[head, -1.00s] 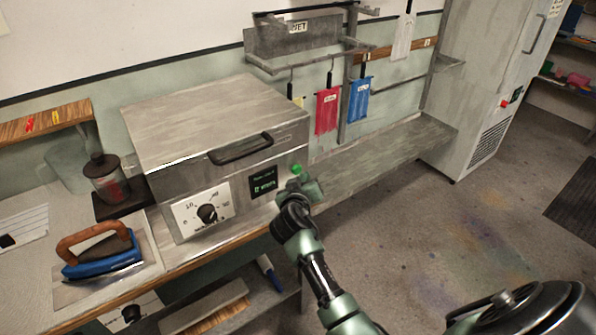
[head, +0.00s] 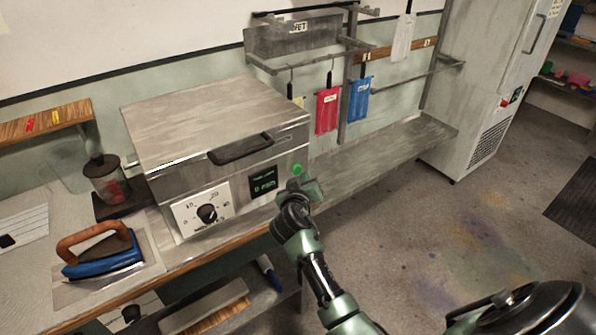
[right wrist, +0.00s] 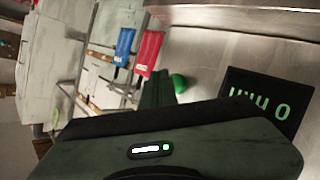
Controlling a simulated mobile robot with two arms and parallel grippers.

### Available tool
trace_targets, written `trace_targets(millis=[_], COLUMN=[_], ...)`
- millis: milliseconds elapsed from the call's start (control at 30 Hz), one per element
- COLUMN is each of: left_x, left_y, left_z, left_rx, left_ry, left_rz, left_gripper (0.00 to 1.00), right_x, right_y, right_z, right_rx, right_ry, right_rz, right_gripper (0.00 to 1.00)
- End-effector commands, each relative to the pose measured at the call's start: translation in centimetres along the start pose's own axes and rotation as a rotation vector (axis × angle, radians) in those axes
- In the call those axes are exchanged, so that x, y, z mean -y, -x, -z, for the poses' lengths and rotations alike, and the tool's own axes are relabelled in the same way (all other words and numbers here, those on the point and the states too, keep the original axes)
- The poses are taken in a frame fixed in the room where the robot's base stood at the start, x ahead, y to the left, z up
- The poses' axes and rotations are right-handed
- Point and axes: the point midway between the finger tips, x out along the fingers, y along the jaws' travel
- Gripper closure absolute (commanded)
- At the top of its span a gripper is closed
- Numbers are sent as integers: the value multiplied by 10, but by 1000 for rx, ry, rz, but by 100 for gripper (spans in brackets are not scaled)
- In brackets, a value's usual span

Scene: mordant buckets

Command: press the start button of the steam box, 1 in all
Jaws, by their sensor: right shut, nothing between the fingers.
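The steam box (head: 215,125) is a grey metal case with a black handle, standing on the bench. Its front has a dial (head: 207,212), a dark display (head: 263,183) with green text and a round green start button (head: 296,169) at the right. The button (right wrist: 179,83) and the display (right wrist: 268,100) also show in the right wrist view. My right gripper (head: 306,187) is shut and empty, just in front of and below the button. In the wrist view its fingertips (right wrist: 157,88) appear beside the button; I cannot tell whether they touch. My left gripper is not in view.
A blue iron (head: 100,255) and a dark-lidded jar (head: 108,178) stand left of the box. Red (head: 327,110) and blue (head: 359,98) cloths hang from the rack behind. A tall grey cabinet (head: 480,90) stands at the right.

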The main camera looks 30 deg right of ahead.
Motion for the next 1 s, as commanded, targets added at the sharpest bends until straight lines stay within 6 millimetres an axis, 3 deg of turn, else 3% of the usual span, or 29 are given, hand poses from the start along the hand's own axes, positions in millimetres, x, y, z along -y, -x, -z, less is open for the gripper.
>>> trace_targets(millis=[1000], left_x=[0], left_y=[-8], left_z=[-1], left_rx=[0], left_ry=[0], left_rz=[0], left_gripper=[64], right_x=[6], right_y=[-8], right_z=[5], right_rx=[0], right_ry=[0], right_rz=[0], right_gripper=[100])
